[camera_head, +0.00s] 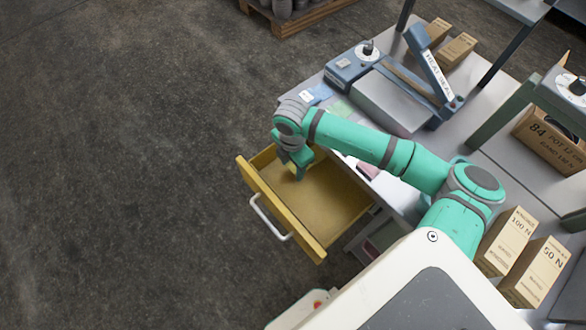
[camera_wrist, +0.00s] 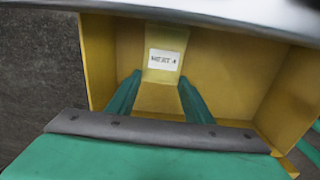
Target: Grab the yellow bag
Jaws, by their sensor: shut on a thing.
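A yellow bag (camera_wrist: 160,92) with a white label stands at the back of the open yellow drawer (camera_wrist: 275,87) in the wrist view. My gripper (camera_wrist: 158,80) reaches down into the drawer with its two green fingers on either side of the bag, shut on it. In the head view my gripper (camera_head: 298,170) is inside the left back corner of the drawer (camera_head: 285,228). The bag cannot be told apart from the drawer there, with my arm over that corner.
The drawer floor is otherwise bare. The workbench (camera_head: 405,200) borders the drawer, with a heat sealer (camera_head: 385,98) and a pink item (camera_head: 368,170) on it. Cartons (camera_head: 506,240) stand at the right. Open floor lies to the left.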

